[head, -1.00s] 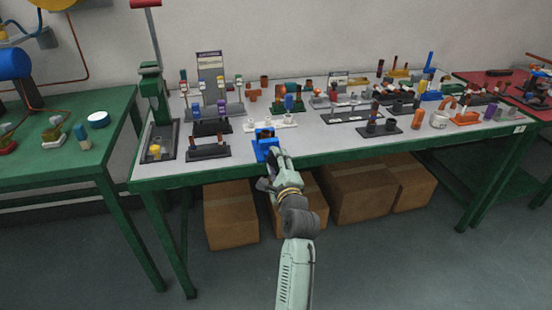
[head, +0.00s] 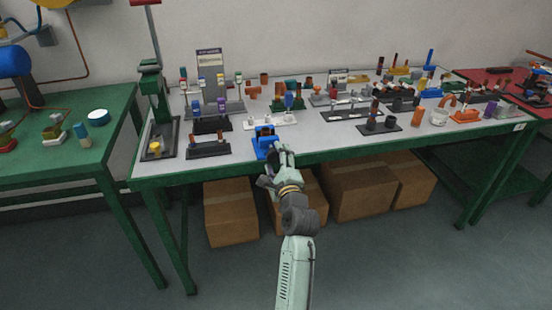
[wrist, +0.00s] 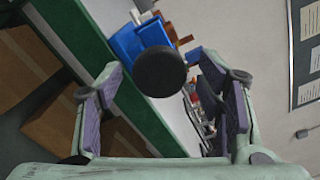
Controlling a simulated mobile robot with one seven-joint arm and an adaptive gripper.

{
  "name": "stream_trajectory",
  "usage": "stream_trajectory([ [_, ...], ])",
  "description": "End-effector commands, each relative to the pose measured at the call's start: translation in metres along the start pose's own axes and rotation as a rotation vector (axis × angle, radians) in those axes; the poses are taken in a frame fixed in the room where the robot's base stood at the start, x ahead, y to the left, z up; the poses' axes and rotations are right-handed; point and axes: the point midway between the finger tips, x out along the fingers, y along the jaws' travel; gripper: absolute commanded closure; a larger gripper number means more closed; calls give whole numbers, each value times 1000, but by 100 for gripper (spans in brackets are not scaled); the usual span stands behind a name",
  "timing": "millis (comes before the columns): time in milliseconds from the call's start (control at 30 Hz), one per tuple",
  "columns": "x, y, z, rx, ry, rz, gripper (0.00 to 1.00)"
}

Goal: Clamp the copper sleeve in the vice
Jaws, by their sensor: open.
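The blue vice (head: 262,150) stands at the front edge of the grey-topped table. In the wrist view the vice (wrist: 126,44) is tilted by the camera, with a round black knob (wrist: 160,72) facing me. My gripper (head: 283,155) is just in front of the vice; in the wrist view its two purple-padded fingers are apart, one on each side of the knob, with no clear contact. A brown-copper piece (wrist: 170,32) shows behind the knob by the vice. I cannot tell whether it is the copper sleeve or whether it sits between the jaws.
A black stand (head: 208,151) with brown upright pieces is left of the vice. A white rack (head: 270,121) stands behind it. A black tray (head: 380,127) with dark cylinders is to the right. Cardboard boxes (head: 232,212) lie under the table.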

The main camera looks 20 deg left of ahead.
Motion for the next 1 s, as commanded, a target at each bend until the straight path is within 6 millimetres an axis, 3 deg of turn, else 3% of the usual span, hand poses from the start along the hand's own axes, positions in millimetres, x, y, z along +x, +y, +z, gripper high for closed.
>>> stream_trajectory([
  [567, 0, 1, 0, -19, 0, 0, 38],
  [833, 0, 2, -2, -387, 1, -1, 38],
  [1000, 0, 1, 0, -491, 0, 0, 38],
])
